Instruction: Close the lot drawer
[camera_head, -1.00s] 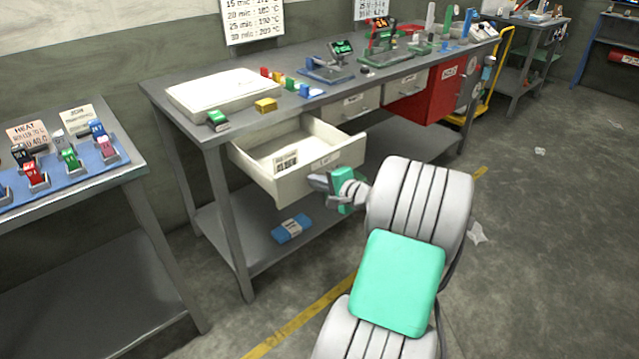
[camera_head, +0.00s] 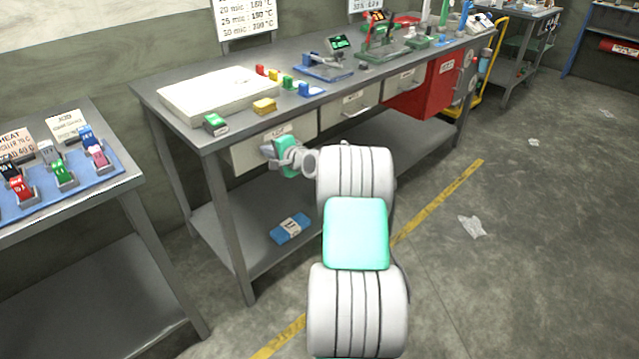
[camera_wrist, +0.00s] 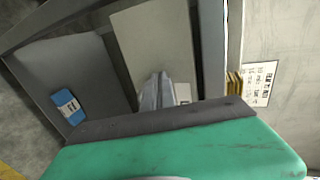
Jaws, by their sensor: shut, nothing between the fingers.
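The lot drawer (camera_head: 252,152) is the cream drawer at the left end of the workbench, under its top. Its front looks about level with the neighbouring drawer front, and its inside is hidden. My gripper (camera_head: 267,150) is shut and empty, with its fingertips at the drawer front near the label. I cannot tell whether they touch it. In the wrist view the drawer front (camera_wrist: 137,52) stands ahead of the shut fingers (camera_wrist: 157,92), with a pale label partly behind them.
The workbench top (camera_head: 330,92) carries a white slab, coloured blocks and small devices. A blue packet (camera_head: 290,228) lies on the lower shelf. A second table (camera_head: 60,225) with a blue rack stands at the left. Open floor lies to the right.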

